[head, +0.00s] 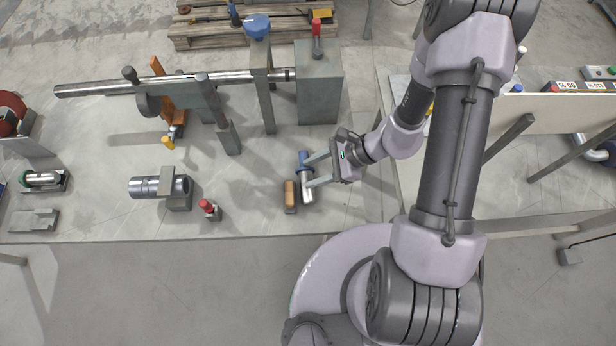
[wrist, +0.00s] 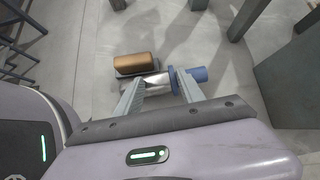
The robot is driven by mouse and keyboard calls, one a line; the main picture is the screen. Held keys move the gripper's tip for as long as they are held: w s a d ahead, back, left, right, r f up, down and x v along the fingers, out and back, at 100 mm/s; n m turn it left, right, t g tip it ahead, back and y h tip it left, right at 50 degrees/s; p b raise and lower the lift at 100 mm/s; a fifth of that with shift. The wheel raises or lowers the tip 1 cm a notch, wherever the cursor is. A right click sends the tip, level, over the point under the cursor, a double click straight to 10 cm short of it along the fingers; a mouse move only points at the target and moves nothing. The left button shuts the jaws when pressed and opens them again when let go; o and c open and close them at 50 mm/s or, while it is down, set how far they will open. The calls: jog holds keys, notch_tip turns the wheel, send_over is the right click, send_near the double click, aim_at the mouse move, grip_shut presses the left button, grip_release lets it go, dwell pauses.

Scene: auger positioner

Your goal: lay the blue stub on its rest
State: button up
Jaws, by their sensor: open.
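The blue stub, a silver shaft with a blue end (head: 304,158), lies on the bench top left of my gripper (head: 312,172). In the wrist view, its blue end (wrist: 201,74) points right and its silver part (wrist: 155,83) shows between the fingers. My gripper (wrist: 158,80) is open, its two fingertips spread along the stub and overlapping it in the picture. Whether they touch it I cannot tell. A low grey cradle (head: 34,220) with nothing on it lies at the bench's left; whether it is the stub's rest I cannot tell.
A green-ended stub (head: 43,180) lies on a holder at far left. A clamped dark cylinder (head: 160,187) and red-topped peg (head: 208,208) stand left. The long shaft machine (head: 170,84) stands behind.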

jog(key=shift+a+f, duration=0.25)
jog(key=shift+r, duration=0.1)
grip_shut()
jog(key=shift+w, duration=0.1)
